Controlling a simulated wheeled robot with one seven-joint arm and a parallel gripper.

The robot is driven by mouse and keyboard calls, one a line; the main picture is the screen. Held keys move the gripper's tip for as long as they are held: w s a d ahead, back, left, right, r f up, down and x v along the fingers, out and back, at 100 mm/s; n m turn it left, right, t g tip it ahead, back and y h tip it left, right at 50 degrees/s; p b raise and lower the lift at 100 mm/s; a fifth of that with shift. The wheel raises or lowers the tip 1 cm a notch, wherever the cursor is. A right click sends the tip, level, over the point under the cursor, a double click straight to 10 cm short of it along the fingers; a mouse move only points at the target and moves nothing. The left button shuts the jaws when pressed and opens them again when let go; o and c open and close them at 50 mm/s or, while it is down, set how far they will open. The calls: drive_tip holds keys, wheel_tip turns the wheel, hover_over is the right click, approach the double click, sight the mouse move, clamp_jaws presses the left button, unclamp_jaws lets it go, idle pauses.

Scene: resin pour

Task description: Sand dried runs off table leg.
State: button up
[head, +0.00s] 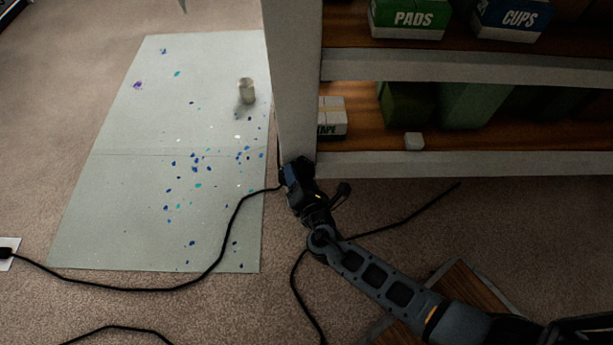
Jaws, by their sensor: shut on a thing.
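The pale table leg (291,75) runs down the middle of the head view, at the left end of the shelves. No runs can be made out on the face I see. My gripper (296,172) is at the foot of the leg, shut on a small dark blue and black corded tool (291,177). The tool is against or very close to the leg's lower end; I cannot tell if they touch. The gripper's fingers are hard to make out against the dark tool.
A black cord (232,225) runs from the tool across the paint-spotted sheet (120,110) to a white outlet plate (8,262). A small grey container (247,90) stands on the sheet. More cord lies on the carpet.

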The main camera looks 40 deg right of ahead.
drive_tip(key=shift+w+r, duration=0.3)
drive_tip(key=shift+r, duration=0.1)
drive_tip(key=s+a, duration=0.3)
drive_tip(key=s, duration=0.2)
drive_tip(key=shift+a+f, duration=0.25)
drive_tip(key=shift+s, duration=0.1)
drive_tip(key=shift+s+a+p, duration=0.15)
drive_tip(key=shift+s+a, duration=0.3)
drive_tip(key=shift+s, duration=0.15)
drive_tip(key=shift+s+a+p, duration=0.15)
drive_tip(key=shift+s+a, duration=0.25)
drive_tip(key=shift+s, duration=0.2)
drive_tip(key=w+d+b, duration=0.1)
drive_tip(key=w+d, duration=0.3)
drive_tip(key=w, duration=0.1)
drive_tip(key=shift+w, duration=0.2)
drive_tip(key=shift+w+d+b, duration=0.4)
drive_tip(key=shift+w+d, duration=0.15)
drive_tip(key=shift+w, duration=0.3)
idle(1.1)
